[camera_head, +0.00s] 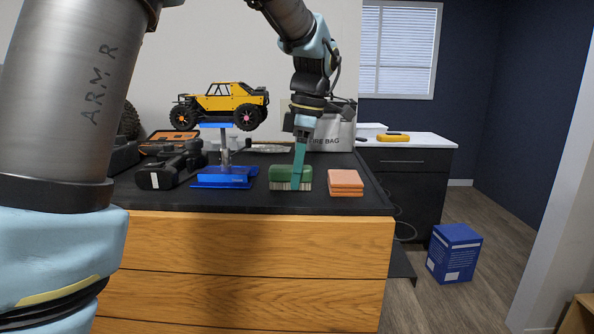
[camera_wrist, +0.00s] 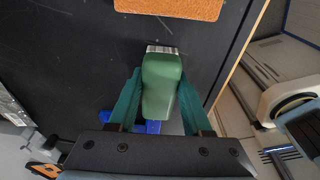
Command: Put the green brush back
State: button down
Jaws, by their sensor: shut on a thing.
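The green brush (camera_head: 278,176) is at the front of the black work top, with its pale bristles facing down. My gripper (camera_head: 297,184) reaches down from above, its teal fingers shut on the brush body. In the wrist view the brush (camera_wrist: 161,85) lies between the two fingers of my gripper (camera_wrist: 160,100), one on each side, with the bristle edge at its far end. I cannot tell whether the bristles touch the top or hang just above it.
A blue stand (camera_head: 225,177) carrying a yellow crawler (camera_head: 222,103) is on the left, near a black drill (camera_head: 158,177). A grey fire bag (camera_head: 336,132) is behind. Bare top (camera_head: 330,207) shows in front.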

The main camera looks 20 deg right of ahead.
aim_at(306, 167)
jog(key=shift+f, duration=0.15)
jog(key=shift+c, duration=1.7)
grip_release()
notch_tip(306, 167, up, 12)
jog(key=d, duration=0.1)
jog(key=shift+s+d, duration=0.35)
